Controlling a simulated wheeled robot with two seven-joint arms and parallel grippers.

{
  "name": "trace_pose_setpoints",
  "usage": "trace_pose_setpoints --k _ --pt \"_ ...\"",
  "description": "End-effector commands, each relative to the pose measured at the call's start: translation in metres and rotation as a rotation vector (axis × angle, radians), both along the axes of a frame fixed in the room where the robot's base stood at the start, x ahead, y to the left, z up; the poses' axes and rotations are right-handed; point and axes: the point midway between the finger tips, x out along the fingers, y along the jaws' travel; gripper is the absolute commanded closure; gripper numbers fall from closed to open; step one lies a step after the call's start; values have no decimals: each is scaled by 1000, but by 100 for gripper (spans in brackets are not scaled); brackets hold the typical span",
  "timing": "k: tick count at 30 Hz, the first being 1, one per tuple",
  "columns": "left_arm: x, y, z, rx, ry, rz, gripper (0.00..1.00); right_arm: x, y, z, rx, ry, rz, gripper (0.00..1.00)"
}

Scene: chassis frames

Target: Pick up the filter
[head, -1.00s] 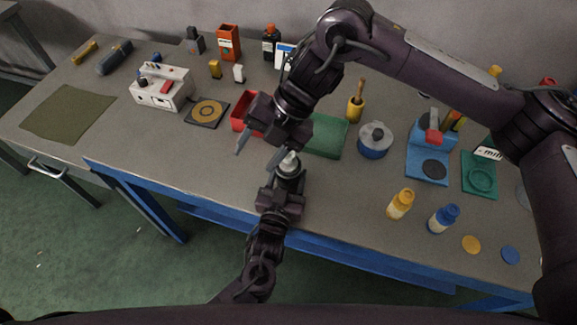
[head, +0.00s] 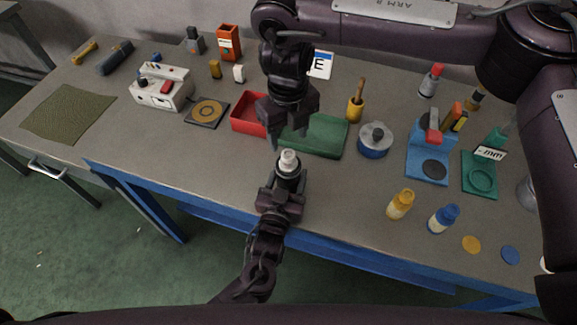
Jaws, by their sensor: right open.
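A small dark cylinder with a white top (head: 289,160) stands upright in my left gripper (head: 286,182), over the table's front edge. The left fingers seem closed around its dark body. It may be the filter, but I cannot tell for sure. My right gripper (head: 288,131) is open and empty, pointing down just above and behind the white top. Its fingers are apart, and I see no contact with the white top. The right gripper hides part of the red tray and the green box behind it.
A red tray (head: 241,124) and a green box (head: 325,136) lie behind the grippers. The front strip of table left of the grippers is clear.

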Motion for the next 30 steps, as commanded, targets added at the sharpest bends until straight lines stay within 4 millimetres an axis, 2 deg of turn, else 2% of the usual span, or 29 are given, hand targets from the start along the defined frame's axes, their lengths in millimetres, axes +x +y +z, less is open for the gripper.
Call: trace_pose_setpoints --k 7,15,24,30 --pt "0 0 0 1 1 0 73 -3 -1 -20 1 1 0 46" --pt "0 0 0 0 1 0 73 -9 -2 -57 0 2 -1 46" --pt "0 0 0 0 1 0 73 -9 -2 -62 2 0 -1 46" --pt "0 0 0 0 1 0 73 -9 -2 -61 2 0 -1 73"
